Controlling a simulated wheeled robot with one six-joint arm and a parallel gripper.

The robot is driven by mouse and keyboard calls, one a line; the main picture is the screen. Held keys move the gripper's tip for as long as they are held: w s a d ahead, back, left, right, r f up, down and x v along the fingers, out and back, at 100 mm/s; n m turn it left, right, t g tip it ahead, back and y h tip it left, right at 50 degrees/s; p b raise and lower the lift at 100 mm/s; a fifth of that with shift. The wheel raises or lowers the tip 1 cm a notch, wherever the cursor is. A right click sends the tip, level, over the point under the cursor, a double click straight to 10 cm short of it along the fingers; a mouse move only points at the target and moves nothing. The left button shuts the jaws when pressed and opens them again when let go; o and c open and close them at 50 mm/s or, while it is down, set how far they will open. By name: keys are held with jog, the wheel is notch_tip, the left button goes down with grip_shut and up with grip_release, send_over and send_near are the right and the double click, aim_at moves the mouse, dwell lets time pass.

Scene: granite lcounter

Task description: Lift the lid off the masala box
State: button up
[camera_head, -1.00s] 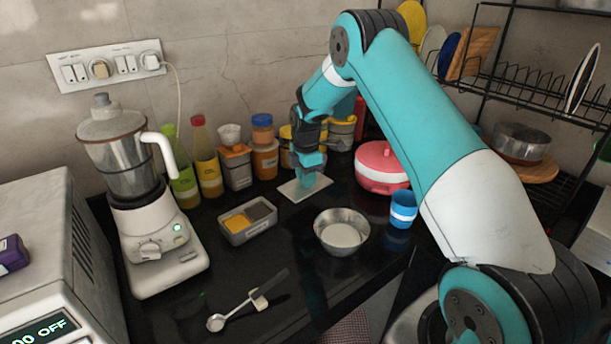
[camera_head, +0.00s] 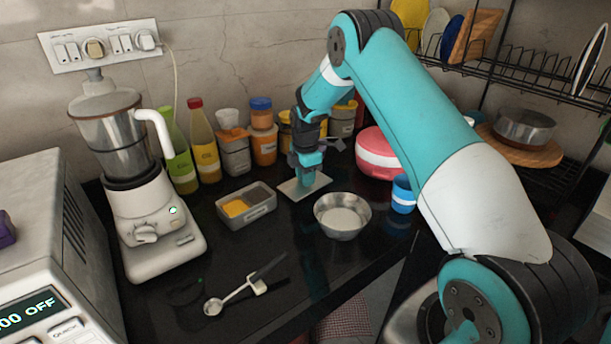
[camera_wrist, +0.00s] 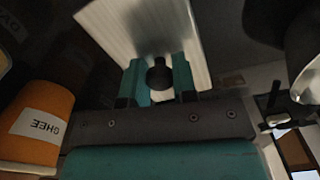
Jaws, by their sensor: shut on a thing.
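The masala box (camera_head: 247,216) is a small grey oblong box standing uncovered on the black counter, with yellow powder in its left part and a darker right part. My gripper (camera_head: 306,180) points down to the right of it. It is shut on the dark knob (camera_wrist: 159,76) of a flat, pale metal lid (camera_head: 292,190). The lid also shows in the wrist view (camera_wrist: 120,25). It is apart from the box, between it and the steel bowl; whether it touches the counter I cannot tell.
A steel bowl (camera_head: 343,221) stands just in front of the lid. A blue cup (camera_head: 403,195) and pink pot (camera_head: 377,155) are to the right. Bottles (camera_head: 203,143) and an orange jar (camera_head: 264,145) line the back. A mixer (camera_head: 140,190) stands left; a spoon (camera_head: 238,292) lies in front.

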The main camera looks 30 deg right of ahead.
jog(key=shift+f+b, duration=0.3)
jog(key=shift+f, duration=0.25)
jog(key=o, duration=1)
notch_tip(320, 180, up, 17)
jog(key=b, duration=0.2)
jog(key=s+a+r+m, duration=0.1)
jog(key=s+a+r, duration=0.25)
jog(key=a, duration=0.25)
jog(key=s+a+r+m+y, duration=0.1)
jog(key=s+a+r+m, duration=0.2)
jog(key=s+a, duration=0.65)
jog(key=s+a+m+y, duration=0.1)
jog(key=s+a+m, duration=0.1)
jog(key=s, duration=0.5)
jog(key=s+a+f+m+y, duration=0.1)
jog(key=s+a, duration=0.4)
jog(key=s, duration=0.3)
jog(key=s+a+m+y, duration=0.1)
jog(key=s+a, duration=0.3)
jog(key=s, duration=0.4)
jog(key=shift+f+m, duration=0.15)
jog(key=shift+m, duration=0.65)
